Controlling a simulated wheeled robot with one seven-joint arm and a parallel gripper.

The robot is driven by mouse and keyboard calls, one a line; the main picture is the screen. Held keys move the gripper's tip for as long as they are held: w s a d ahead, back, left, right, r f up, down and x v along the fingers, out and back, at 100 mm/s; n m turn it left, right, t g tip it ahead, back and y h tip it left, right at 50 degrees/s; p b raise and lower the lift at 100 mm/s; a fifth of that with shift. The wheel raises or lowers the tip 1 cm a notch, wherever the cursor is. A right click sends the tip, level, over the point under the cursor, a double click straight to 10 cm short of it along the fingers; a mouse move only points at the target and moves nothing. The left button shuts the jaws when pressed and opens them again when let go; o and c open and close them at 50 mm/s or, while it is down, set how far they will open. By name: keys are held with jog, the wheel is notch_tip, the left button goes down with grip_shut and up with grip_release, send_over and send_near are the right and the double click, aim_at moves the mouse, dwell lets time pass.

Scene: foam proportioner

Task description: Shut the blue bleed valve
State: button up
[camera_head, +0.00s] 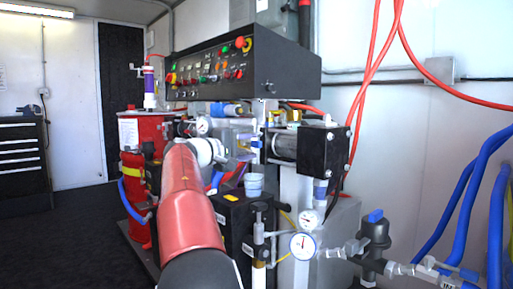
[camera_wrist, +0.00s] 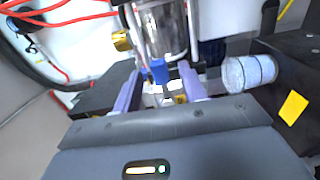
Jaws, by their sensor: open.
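In the wrist view a small blue valve handle (camera_wrist: 158,70) sits just below a clear, shiny cylinder (camera_wrist: 162,28). My gripper (camera_wrist: 160,86) is open, with one pale violet finger on each side of the handle's line. The handle shows in the gap toward the fingertips; I cannot tell whether the fingers touch it. In the head view my red and white arm reaches into the machine. The gripper there is partly hidden among the fittings, and I cannot pick out the bleed valve handle for certain.
A light blue banded cup (camera_wrist: 250,73) is close to the right finger; it also shows in the head view (camera_head: 254,186). A brass fitting (camera_wrist: 121,41) is at upper left. Black boxes flank the gripper. A black control panel (camera_head: 275,70) overhangs the work area.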

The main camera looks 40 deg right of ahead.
jog(key=a, duration=0.4)
jog(key=shift+s, duration=0.15)
jog(key=shift+d, duration=0.1)
jog(key=s+a+f+t+y+p, duration=0.2)
jog(key=s+f+y+p, duration=0.4)
jog(key=s, duration=0.3)
jog(key=s+a+f+y+p, duration=0.2)
jog(key=s+a+f+y, duration=0.2)
jog(key=s+a, duration=0.3)
jog(key=s+a+f+t+y+p, duration=0.1)
jog(key=s+a+f+y, duration=0.3)
jog(key=s+a, duration=0.4)
jog(key=s+a+f+t+y+p, duration=0.1)
jog(key=s+a+f+y, duration=0.3)
jog(key=a, duration=0.5)
jog(key=s+f+p, duration=0.1)
jog(key=s+f, duration=0.1)
jog(key=s, duration=0.1)
jog(key=shift+s+a+f+m+p, duration=0.25)
jog(key=shift+a+f+m+p, duration=0.1)
jog(key=shift+m, duration=0.05)
